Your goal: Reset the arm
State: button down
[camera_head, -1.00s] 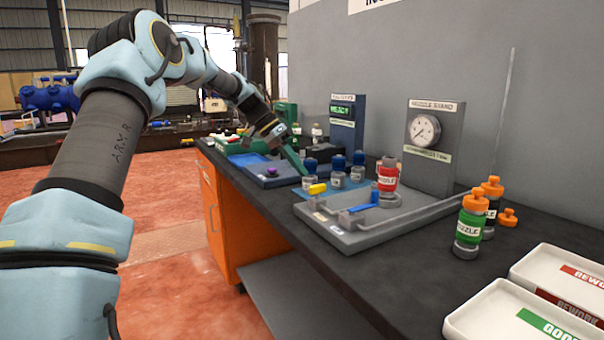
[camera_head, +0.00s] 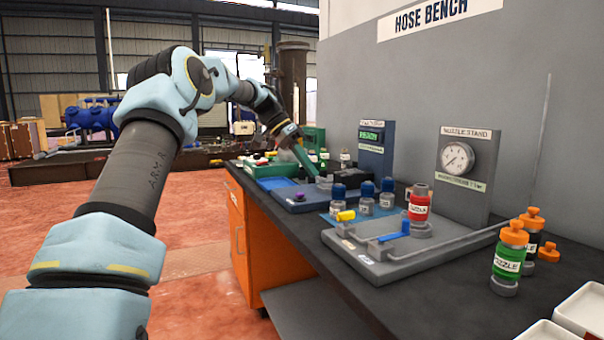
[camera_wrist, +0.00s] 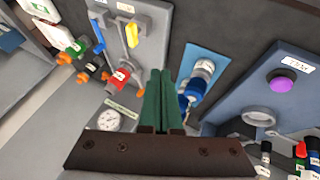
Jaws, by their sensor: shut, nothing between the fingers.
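My gripper (camera_head: 305,160) is at the far part of the bench, above the blue tester base, with its green fingers pointing down. In the wrist view the green fingers (camera_wrist: 161,100) lie together with nothing between them. Below them in that view are the dark bench top, a blue mat (camera_wrist: 204,62) with blue-capped bottles (camera_wrist: 190,90), and the blue base with a purple button (camera_wrist: 281,83). My arm reaches in from the left side of the head view.
The grey nozzle stand (camera_head: 380,268) holds a red-labelled nozzle (camera_head: 419,205) beside a gauge (camera_head: 457,158). Green and black nozzle bottles (camera_head: 508,258) stand near the right edge. White trays (camera_head: 582,312) are at the lower right. Orange cabinet (camera_head: 262,240) below; red floor at left is open.

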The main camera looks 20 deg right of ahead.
jog(key=s+a+f+n+t+y+p, duration=0.1)
jog(key=s+a+f+n+p, duration=0.15)
jog(key=a, duration=0.35)
jog(key=s+a+f+n+t+y+p, duration=0.1)
jog(key=s+a+f+n+t+y, duration=0.2)
jog(key=a, duration=0.4)
jog(key=s+a+f+n+p, duration=0.1)
jog(key=s+a+n+p, duration=0.1)
jog(key=s+a+n, duration=0.3)
jog(key=s+a+f+n+t+y+p, duration=0.1)
jog(key=s+a+f+n+y+p, duration=0.1)
jog(key=s+a, duration=1.1)
jog(key=shift+s+a+f+n+t, duration=0.15)
jog(key=shift+a+f+n+t, duration=0.15)
jog(key=shift+a+f+n, duration=0.65)
jog(key=shift+a+r, duration=0.15)
jog(key=shift+r, duration=0.1)
